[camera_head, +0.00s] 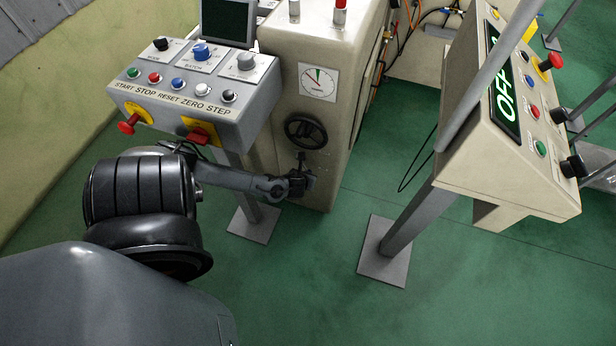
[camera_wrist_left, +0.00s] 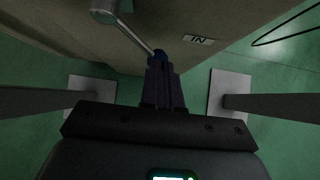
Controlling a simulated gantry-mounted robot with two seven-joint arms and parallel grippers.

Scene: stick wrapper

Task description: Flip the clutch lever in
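In the left wrist view the clutch lever is a thin metal rod (camera_wrist_left: 135,34) running from a round grey pivot (camera_wrist_left: 104,9) to a dark blue knob (camera_wrist_left: 160,54). An "IN" label (camera_wrist_left: 198,40) is on the beige machine wall just right of the knob. My left gripper (camera_wrist_left: 162,68) has its fingers close together, with the tips right at the knob. I cannot tell whether they touch it. In the head view my left gripper (camera_head: 300,182) is low beside the machine front, and largely hides the lever. My right gripper is not in view.
The beige machine (camera_head: 335,110) has a black handwheel (camera_head: 306,130) and a dial (camera_head: 318,82) above the gripper. A grey button console (camera_head: 205,100) stands left, above my forearm. Green floor between is clear.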

